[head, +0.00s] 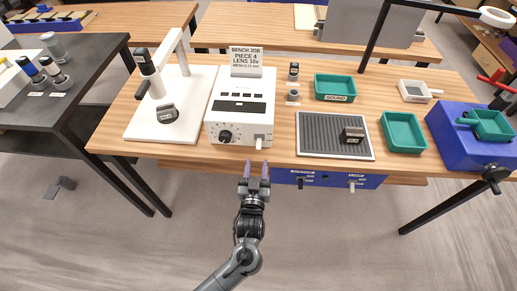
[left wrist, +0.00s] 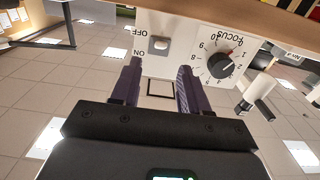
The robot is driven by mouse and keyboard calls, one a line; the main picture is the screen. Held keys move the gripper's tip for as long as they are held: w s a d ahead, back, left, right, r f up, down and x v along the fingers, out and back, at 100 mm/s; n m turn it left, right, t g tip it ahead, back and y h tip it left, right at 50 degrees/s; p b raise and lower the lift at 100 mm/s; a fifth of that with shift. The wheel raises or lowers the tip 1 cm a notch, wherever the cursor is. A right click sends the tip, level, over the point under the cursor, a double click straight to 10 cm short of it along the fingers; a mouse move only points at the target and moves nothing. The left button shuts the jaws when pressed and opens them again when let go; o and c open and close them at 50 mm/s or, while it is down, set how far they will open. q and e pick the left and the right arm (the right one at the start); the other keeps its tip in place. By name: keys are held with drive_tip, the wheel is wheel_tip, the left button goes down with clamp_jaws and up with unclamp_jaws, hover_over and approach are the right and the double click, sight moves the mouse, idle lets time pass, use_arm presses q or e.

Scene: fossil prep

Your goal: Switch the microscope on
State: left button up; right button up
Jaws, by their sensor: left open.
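The microscope (head: 156,85) stands on a white base at the left of the bench. Beside it is a white control box (head: 238,85) with a black focus knob (head: 225,136) and a pale switch (head: 259,140) on its front. The left wrist view shows the box upside down, with the switch (left wrist: 158,45) beside OFF and ON labels and the focus knob (left wrist: 220,65) to its right. I cannot tell which way the switch is set. My left gripper (head: 255,167) is open and empty, just in front of and below the switch, apparently apart from it. My right gripper is not in view.
A blue drawer unit (head: 325,180) with knobs hangs under the bench edge, right of my gripper. A grey ribbed mat (head: 315,137), green trays (head: 335,88) and a blue box (head: 455,135) lie to the right. The floor space before the bench is clear.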

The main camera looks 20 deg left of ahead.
sight(259, 144)
use_arm(q)
drive_tip(key=x, duration=0.7)
drive_tip(key=shift+w+a+f, duration=0.1)
drive_tip(key=shift+w, duration=0.2)
clamp_jaws()
